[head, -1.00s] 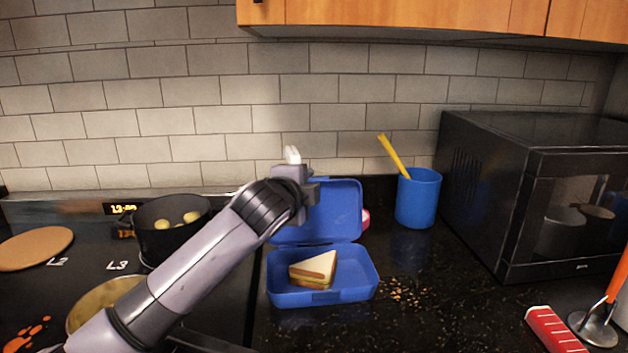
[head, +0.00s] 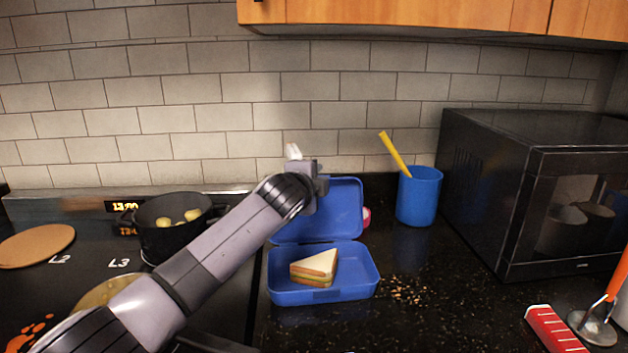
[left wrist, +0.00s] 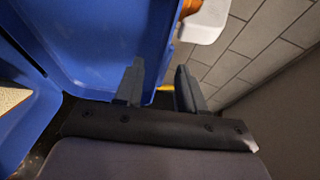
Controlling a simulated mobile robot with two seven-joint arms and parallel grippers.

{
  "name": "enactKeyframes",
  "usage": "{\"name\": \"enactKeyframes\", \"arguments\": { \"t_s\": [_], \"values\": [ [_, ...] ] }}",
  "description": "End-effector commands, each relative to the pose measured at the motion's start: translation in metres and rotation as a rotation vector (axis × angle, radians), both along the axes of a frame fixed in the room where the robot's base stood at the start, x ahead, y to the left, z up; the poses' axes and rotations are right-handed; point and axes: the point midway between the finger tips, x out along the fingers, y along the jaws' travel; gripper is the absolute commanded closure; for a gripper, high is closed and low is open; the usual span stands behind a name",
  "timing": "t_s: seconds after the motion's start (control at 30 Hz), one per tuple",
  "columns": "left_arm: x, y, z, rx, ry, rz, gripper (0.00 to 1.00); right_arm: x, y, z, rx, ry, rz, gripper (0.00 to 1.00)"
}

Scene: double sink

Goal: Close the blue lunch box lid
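The blue lunch box (head: 345,293) sits on the dark counter with a sandwich (head: 314,267) in its base. Its lid (head: 340,212) stands open at the back, raised and leaning toward the wall. My left gripper (head: 318,186) is at the lid's upper left part and hides that part in the head view. In the left wrist view, the gripper's two fingers (left wrist: 158,88) are apart. One finger overlaps the blue lid (left wrist: 100,45) and the other is beyond its edge. I cannot tell whether either touches it. My right gripper is not in view.
A blue cup (head: 418,197) with a yellow utensil stands right of the lid, and a black microwave (head: 540,190) is farther right. A pot (head: 172,235) is on the stove at left. A pink item (head: 366,217) shows behind the lid.

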Motion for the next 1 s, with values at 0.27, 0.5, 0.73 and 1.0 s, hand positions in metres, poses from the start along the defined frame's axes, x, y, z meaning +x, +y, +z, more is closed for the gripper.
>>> {"name": "enactKeyframes", "arguments": {
  "t_s": [0.27,0.5,0.73,1.0],
  "values": [
    [0.0,0.0,0.0,0.0,0.0,0.0,0.61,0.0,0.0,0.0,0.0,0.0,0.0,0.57],
    [0.0,0.0,0.0,0.0,0.0,0.0,1.0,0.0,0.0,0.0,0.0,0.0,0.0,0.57],
    [-0.001,0.0,-0.001,0.002,-0.009,0.0,1.0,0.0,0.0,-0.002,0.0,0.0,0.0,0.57],
    [-0.01,0.0,-0.004,0.005,-0.077,0.0,1.0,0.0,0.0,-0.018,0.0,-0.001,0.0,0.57]
  ]
}}
